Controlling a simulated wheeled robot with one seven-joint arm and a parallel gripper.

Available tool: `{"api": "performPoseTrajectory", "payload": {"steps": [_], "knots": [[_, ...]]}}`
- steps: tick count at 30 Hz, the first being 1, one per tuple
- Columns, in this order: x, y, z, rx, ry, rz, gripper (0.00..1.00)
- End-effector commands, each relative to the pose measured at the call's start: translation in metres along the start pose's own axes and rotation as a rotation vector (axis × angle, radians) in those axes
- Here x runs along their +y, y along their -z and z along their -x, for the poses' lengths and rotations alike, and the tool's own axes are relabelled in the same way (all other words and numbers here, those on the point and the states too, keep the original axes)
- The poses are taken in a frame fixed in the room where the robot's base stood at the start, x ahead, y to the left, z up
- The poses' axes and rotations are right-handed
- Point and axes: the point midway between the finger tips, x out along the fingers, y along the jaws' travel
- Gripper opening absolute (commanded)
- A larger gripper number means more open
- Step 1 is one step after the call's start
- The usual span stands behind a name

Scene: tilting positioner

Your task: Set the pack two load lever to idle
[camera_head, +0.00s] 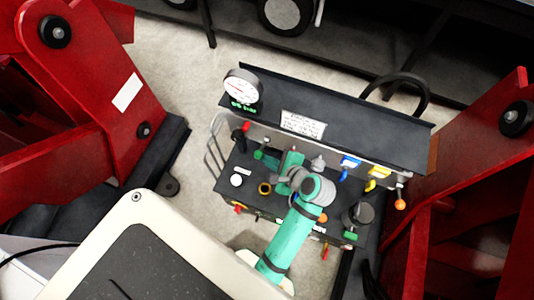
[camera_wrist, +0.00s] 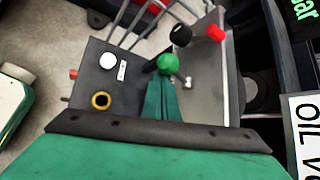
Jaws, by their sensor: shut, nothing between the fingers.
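My gripper (camera_wrist: 161,84) is shut and empty. In the wrist view its green fingers point at a lever with a round green knob (camera_wrist: 175,63); the tips look very close to it, and I cannot tell if they touch. The same green knob (camera_head: 258,154) shows in the head view, left of my gripper (camera_head: 270,161). My arm hides the console's middle.
A red knob (camera_wrist: 216,33) and a black knob (camera_wrist: 180,30) stand just beyond the green one. A round gauge (camera_head: 242,86) and a white label plate (camera_head: 303,124) sit at the console's back. Large red frames (camera_head: 85,85) flank the console. Pale floor lies to the left.

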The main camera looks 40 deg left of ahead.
Motion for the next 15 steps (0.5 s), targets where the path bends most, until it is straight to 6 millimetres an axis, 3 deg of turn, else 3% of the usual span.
{"api": "performPoseTrajectory", "payload": {"steps": [15], "knots": [[-0.0068,-0.0058,0.0033,-0.006,0.004,0.006,0.00]]}}
